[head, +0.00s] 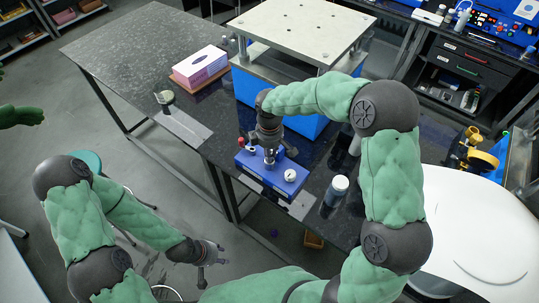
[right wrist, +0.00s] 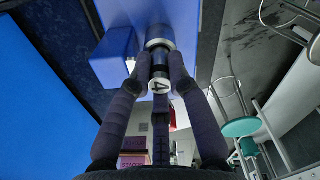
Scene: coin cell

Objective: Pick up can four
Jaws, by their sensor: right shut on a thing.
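A blue block (head: 262,177) stands near the dark table's front edge. A small white-topped piece (head: 290,175) sits on its right part. My right gripper (head: 269,150) points down over the block, its fingers closed around a small silver can. In the right wrist view the fingers of my right gripper (right wrist: 160,78) meet on this silver can (right wrist: 160,86), in front of a dark-and-silver cylinder (right wrist: 160,38) at the blue block (right wrist: 110,55). I cannot tell whether the can touches the block. My left gripper (head: 208,256) hangs off the table's front, empty, fingers apart.
A blue-based press with a pale top plate (head: 300,25) stands behind my right gripper. A lidded jar (head: 337,188) stands right of the block. A white rounded surface (head: 470,230) is at right.

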